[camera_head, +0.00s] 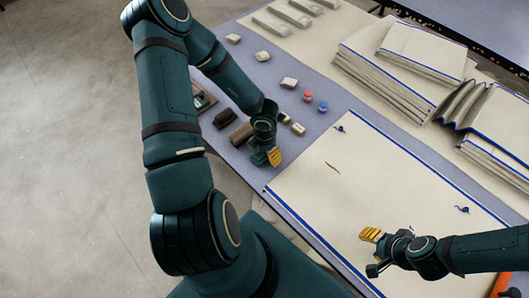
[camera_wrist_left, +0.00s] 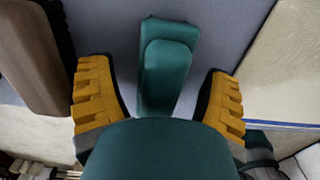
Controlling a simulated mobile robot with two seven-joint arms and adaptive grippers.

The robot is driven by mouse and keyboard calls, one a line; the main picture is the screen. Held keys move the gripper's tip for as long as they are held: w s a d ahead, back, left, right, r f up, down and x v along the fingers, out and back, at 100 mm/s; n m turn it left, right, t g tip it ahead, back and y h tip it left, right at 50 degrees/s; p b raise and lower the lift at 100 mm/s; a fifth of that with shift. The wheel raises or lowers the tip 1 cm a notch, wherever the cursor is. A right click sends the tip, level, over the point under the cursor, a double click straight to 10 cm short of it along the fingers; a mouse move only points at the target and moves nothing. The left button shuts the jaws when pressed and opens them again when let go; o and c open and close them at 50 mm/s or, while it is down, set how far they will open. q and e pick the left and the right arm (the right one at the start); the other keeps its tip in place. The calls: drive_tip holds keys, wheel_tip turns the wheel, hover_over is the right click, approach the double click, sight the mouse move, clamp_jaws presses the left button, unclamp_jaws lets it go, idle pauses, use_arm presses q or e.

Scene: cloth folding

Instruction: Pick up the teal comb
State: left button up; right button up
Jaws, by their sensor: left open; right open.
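My left gripper (camera_head: 266,157) is open and points down over the grey-blue mat, at the near-left corner of the cream cloth. In the left wrist view its yellow finger pads (camera_wrist_left: 160,92) stand wide apart. My right gripper (camera_head: 371,252) is open over the near part of the cloth and holds nothing.
A red spool (camera_head: 307,96) and a blue spool (camera_head: 323,107) stand farther back. The cream cloth (camera_head: 375,175) lies flat with blue edges. Folded cloth stacks (camera_head: 385,80) are behind.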

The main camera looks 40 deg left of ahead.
use_arm(q)
drive_tip(key=c, duration=1.3)
wheel_tip(320, 180, up, 10)
drive_tip(key=p, duration=0.4)
use_arm(e)
drive_tip(key=r, duration=0.1)
drive_tip(key=w+r, duration=0.1)
drive_tip(key=r, duration=0.2)
drive_tip(key=shift+w+d+r, duration=0.15)
drive_tip(key=shift+w+r, duration=0.1)
use_arm(q)
drive_tip(key=o, duration=0.4)
drive_tip(key=c, duration=0.3)
